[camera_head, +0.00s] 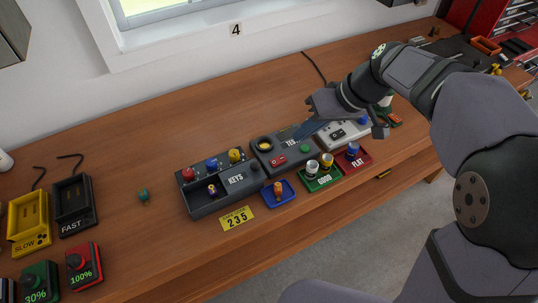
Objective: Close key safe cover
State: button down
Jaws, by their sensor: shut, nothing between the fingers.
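The key safe (205,207) is a dark grey box on the wooden bench, left of my gripper. Red, blue and yellow knobs stand along its back edge. Its cover (238,178), marked KEYS, sits over the right part of the box. The left part is open, and a small purple and yellow item (212,190) shows in it. My gripper (304,129) is shut and empty.
The test box (268,158) has a red button and a green button. Blue (288,199), green (331,179) and red (366,162) trays hold small parts in front. A yellow 235 plate (237,218) lies before the safe. Bench behind the safe is clear.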

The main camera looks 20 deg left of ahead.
jog(key=p+x, duration=0.1)
jog(key=x, duration=0.3)
jog(key=s+p+x, duration=0.1)
jog(key=p+x, duration=0.1)
jog(key=x, duration=0.1)
jog(key=a+p+x, duration=0.1)
jog(key=x, duration=0.3)
jog(key=shift+s+a, duration=0.3)
jog(key=shift+s, duration=0.05)
jog(key=shift+s+a+f+p, duration=0.3)
jog(key=shift+a+f+p, duration=0.05)
jog(key=shift+a+p, duration=0.1)
jog(key=b, duration=0.4)
send_over(233, 186)
jog(key=shift+a, duration=0.1)
jog(key=shift+s, duration=0.1)
